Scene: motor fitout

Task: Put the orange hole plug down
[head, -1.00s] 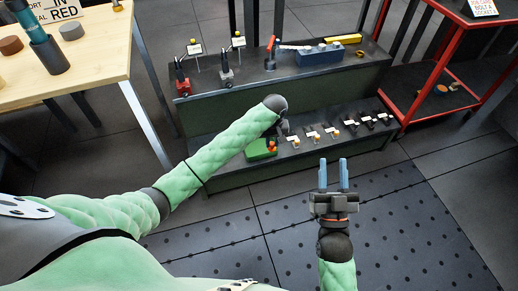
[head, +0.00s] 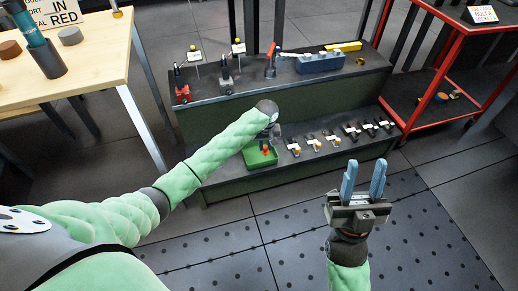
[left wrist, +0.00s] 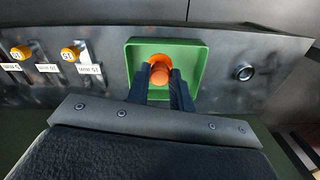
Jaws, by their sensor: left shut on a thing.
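The orange hole plug (left wrist: 159,72) is between the fingertips of my left gripper (left wrist: 160,84), which is shut on it. In the left wrist view the plug shows over the inside of a square green tray (left wrist: 195,68). I cannot tell whether the plug touches the tray floor. In the head view the plug (head: 266,149) is a small orange spot over the green tray (head: 252,162), below my left gripper (head: 267,140), which is mostly hidden by its wrist. My right gripper (head: 363,181) is open and empty, above the floor at the right.
The tray stands on the lower step of a dark shelf (head: 230,182). Several labelled pieces with small plugs (head: 311,141) are lined up beside it. The upper step holds small red and grey tools and a blue block (head: 320,63). A wooden table (head: 95,75) is at left, a red cart (head: 440,75) at right.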

